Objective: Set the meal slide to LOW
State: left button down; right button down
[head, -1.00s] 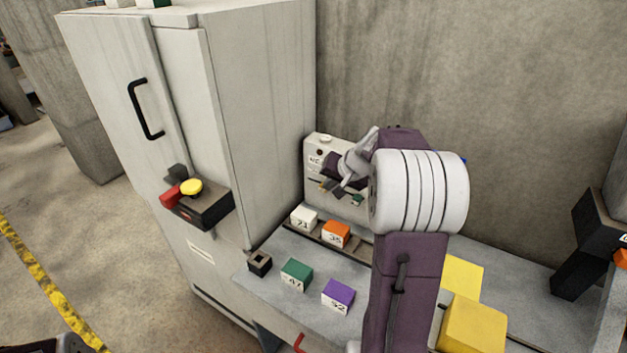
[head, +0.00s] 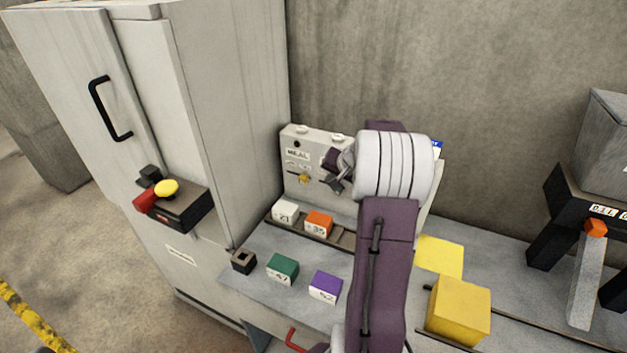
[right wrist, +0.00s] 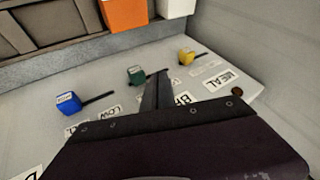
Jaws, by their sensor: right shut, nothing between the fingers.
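The upright control panel (head: 300,150) stands against the wall, with the MEAL label (head: 297,154) at its upper left. A yellow slide knob (head: 304,178) sits in a dark slot below that label; it also shows in the right wrist view (right wrist: 186,56), where a green knob (right wrist: 136,74) and a blue knob (right wrist: 68,103) line up to its left. My right gripper (head: 336,185) is shut and empty in front of the panel, right of the yellow knob. In the right wrist view its fingertips (right wrist: 158,78) lie between the green and yellow knobs; contact cannot be told.
White (head: 286,212) and orange (head: 318,224) numbered blocks sit in a rack below the panel. Green (head: 282,269) and purple (head: 325,287) blocks stand on the counter in front. A tall cabinet (head: 240,120) bounds the left side; a yellow block (head: 460,308) stands at right.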

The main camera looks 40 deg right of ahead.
aim_at(297, 174)
jog(key=x, duration=0.6)
jog(key=shift+w+a+f, duration=0.1)
jog(key=shift+w+a, duration=0.05)
jog(key=shift+w, duration=0.1)
jog(key=w+p, duration=0.1)
jog(key=w+a+p, duration=0.1)
jog(key=w, duration=0.1)
jog(key=shift+a, duration=0.15)
jog(key=shift+w+a, duration=0.2)
jog(key=shift+w, duration=0.1)
jog(key=shift+w+a+p, duration=0.15)
jog(key=shift+w+p, duration=0.05)
jog(key=shift+p, duration=0.2)
jog(key=w+p, duration=0.1)
jog(key=w+a+p, duration=0.1)
jog(key=w, duration=0.1)
jog(key=w+a+p, duration=0.1)
jog(key=shift+w+a, duration=0.15)
jog(key=shift+w, duration=0.2)
jog(key=shift+s, duration=0.1)
